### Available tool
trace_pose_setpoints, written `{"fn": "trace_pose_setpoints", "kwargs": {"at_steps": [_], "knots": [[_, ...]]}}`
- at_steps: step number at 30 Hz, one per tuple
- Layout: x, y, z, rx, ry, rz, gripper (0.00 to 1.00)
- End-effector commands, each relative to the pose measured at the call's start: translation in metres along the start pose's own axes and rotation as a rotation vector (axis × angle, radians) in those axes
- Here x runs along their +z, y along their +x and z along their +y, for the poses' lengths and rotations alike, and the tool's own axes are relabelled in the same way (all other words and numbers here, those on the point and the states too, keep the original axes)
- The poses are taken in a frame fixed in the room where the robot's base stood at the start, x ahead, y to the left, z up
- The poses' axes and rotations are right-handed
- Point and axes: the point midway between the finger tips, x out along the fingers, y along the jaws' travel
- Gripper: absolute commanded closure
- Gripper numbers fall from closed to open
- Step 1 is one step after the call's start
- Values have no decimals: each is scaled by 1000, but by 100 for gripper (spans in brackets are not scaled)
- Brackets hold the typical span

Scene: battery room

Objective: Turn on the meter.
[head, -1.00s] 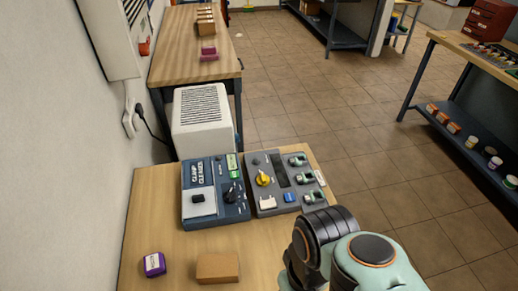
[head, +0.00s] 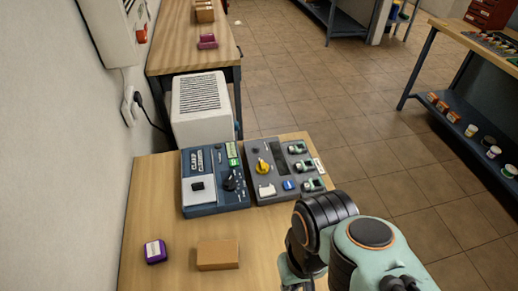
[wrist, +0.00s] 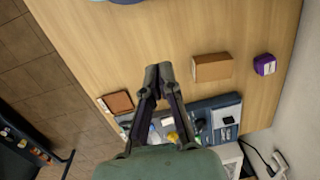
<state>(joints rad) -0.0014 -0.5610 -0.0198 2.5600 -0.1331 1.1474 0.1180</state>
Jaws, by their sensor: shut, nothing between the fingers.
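A grey device (head: 275,181) with a yellow rotary knob (head: 262,167), a dark display strip, a white switch (head: 267,191), a blue button (head: 289,185) and several green-and-grey terminals stands on the wooden bench; it looks like the meter, but I cannot read a name on it. In the wrist view it is partly hidden behind my fingers. A blue device (head: 214,187), with large white lettering and a black knob, stands against its left side. My gripper (wrist: 157,72) is shut and empty above the bench, apart from both devices.
A brown block (head: 217,254) and a purple box (head: 155,251) lie on the bench front. A brown square item (wrist: 117,102) shows in the wrist view. A white vented unit (head: 202,110) stands behind the devices. The wall bounds the left; open floor lies right.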

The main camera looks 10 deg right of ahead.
Motion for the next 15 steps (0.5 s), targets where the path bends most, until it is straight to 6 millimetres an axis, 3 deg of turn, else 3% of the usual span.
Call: {"fn": "trace_pose_setpoints", "kwargs": {"at_steps": [2,5,10,15], "knots": [[-6,-4,2,5,133,22,100],[-33,-28,7,3,379,123,100],[-109,-74,18,-25,863,248,100],[-191,-89,28,-49,1245,303,100]]}}
